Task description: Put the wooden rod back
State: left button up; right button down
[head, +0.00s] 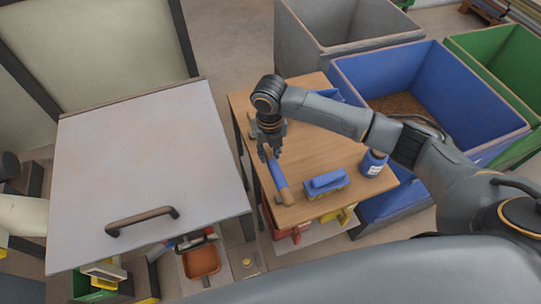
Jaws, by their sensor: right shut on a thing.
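A rod with a blue section (277,175) and a bare wood-coloured end (287,197) lies slanted at the left side of a small wooden table (320,145). My right gripper (269,155) points down over the table's left part, at the rod's far end. It is shut on the rod; its fingers hide the part they grip. I cannot tell whether the rod touches the tabletop. My left gripper is not in view.
A large grey lid (145,160) with a brown handle is left. Behind are a blue bin (470,100) of brown material, a grey bin (300,40) and green bins (505,60).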

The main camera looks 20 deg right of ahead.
aim_at(271, 154)
jog(key=shift+d+f+p, duration=0.2)
jog(key=shift+f+p, duration=0.4)
jog(key=shift+f, duration=1)
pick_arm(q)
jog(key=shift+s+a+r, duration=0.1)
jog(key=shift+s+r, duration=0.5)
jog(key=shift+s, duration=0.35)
pick_arm(e)
jog(key=shift+f, duration=0.1)
jog(key=shift+f, duration=0.1)
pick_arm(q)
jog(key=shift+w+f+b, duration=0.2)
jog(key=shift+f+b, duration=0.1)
pick_arm(e)
jog(key=shift+f, duration=0.5)
jog(key=c, duration=1.1)
grip_release()
